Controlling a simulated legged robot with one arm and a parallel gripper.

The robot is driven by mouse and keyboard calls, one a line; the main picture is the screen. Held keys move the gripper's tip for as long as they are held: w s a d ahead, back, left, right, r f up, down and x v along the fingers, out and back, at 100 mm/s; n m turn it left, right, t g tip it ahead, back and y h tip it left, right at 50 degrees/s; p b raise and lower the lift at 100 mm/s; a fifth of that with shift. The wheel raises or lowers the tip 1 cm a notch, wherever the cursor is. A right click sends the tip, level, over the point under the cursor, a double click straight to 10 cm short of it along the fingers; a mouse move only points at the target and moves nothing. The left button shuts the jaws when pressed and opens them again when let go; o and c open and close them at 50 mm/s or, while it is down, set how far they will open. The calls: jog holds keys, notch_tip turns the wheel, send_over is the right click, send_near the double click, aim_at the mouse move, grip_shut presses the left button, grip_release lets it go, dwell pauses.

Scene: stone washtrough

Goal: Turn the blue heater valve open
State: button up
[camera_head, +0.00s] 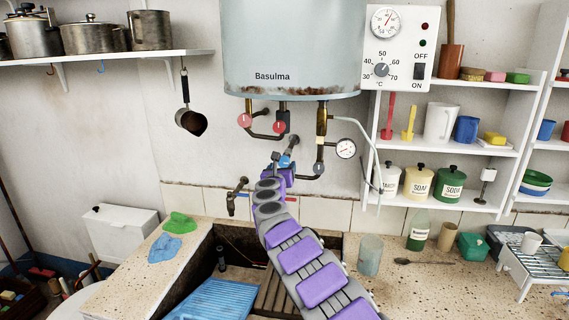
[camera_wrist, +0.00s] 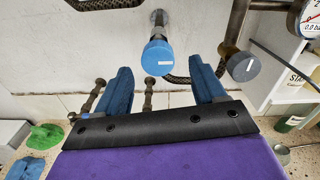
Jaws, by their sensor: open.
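The blue heater valve (camera_wrist: 158,56) is a round blue knob with a white mark, on a pipe stub from the wall. In the wrist view it sits ahead of my gripper (camera_wrist: 161,78), in line with the gap between the two blue fingers. The fingers are open and apart, with nothing held. In the head view my gripper (camera_head: 281,164) is up at the pipes below the heater, and only a little of the blue valve (camera_head: 286,160) shows there. I cannot tell whether the fingers reach around the knob.
A grey knob (camera_wrist: 244,67) sits close to the right finger. Two red valves (camera_head: 279,127) and a pressure gauge (camera_head: 346,149) are on the pipes under the heater (camera_head: 290,45). A brass tap (camera_head: 236,196) is at left, above the stone trough (camera_head: 195,262). Shelves stand at right.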

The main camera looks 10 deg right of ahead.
aim_at(283, 164)
jog(key=shift+w+a, duration=0.25)
jog(key=shift+w, duration=0.45)
jog(key=shift+w+p, duration=0.4)
jog(key=shift+w, duration=0.3)
jog(key=shift+w+d+p, duration=0.4)
jog(key=shift+w+d, duration=0.5)
jog(key=shift+d, duration=0.1)
jog(key=shift+a, duration=0.35)
jog(key=shift+c, duration=0.2)
jog(key=shift+d, duration=0.25)
jog(key=c, duration=1)
jog(key=shift+a, duration=0.1)
